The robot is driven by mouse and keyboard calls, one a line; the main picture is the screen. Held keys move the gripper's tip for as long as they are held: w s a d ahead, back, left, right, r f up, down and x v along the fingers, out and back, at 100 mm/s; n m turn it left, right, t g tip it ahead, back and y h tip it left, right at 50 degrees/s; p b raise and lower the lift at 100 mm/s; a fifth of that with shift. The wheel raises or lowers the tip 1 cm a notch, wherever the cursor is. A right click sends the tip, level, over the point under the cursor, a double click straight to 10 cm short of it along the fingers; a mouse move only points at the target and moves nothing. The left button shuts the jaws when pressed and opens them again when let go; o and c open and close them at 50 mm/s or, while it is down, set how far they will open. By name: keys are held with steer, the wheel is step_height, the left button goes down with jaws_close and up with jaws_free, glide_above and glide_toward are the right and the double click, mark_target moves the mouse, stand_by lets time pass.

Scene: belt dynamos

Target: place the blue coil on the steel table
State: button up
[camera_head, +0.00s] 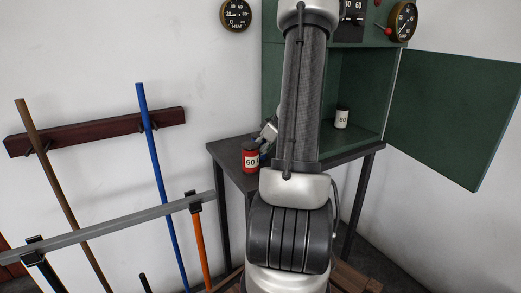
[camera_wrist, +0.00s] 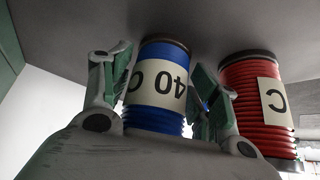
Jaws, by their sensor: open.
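The blue coil (camera_wrist: 158,95), with a white label reading 40, stands between the two fingers of my gripper (camera_wrist: 157,73) in the wrist view. The fingers are open on either side of it; small gaps show, and I cannot tell whether either finger touches it. Its end meets a dark grey surface. In the head view my arm hides the blue coil, and part of my gripper (camera_head: 268,132) shows over the dark table (camera_head: 228,153), likely the steel table.
A red coil (camera_head: 250,158) marked 60 stands at the table's front left; a red coil (camera_wrist: 256,90) is right beside my gripper. A white coil (camera_head: 342,118) stands inside the green cabinet (camera_head: 365,85), whose door (camera_head: 455,110) is open. Rods and a grey rail (camera_head: 110,222) are at left.

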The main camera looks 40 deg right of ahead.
steer(key=v, duration=1.2)
steer(key=w+a+r+m+t+h, duration=0.15)
steer(key=w+r+h, duration=0.25)
steer(key=r, duration=0.5)
steer(key=w+r+t+h, duration=0.2)
steer(key=w+r+h, duration=0.2)
steer(key=r, duration=0.5)
steer(key=s+a+f+m+g+y, duration=0.1)
steer(key=s+a+f+g+y, duration=0.2)
steer(key=s+a, duration=0.7)
steer(key=s+a+f+g+y, duration=0.3)
steer(key=s+a+f, duration=0.4)
steer(key=s+a, duration=0.4)
steer(key=a, duration=0.3)
steer(key=shift+s+a+m, duration=0.35)
steer(key=shift+r, duration=0.1)
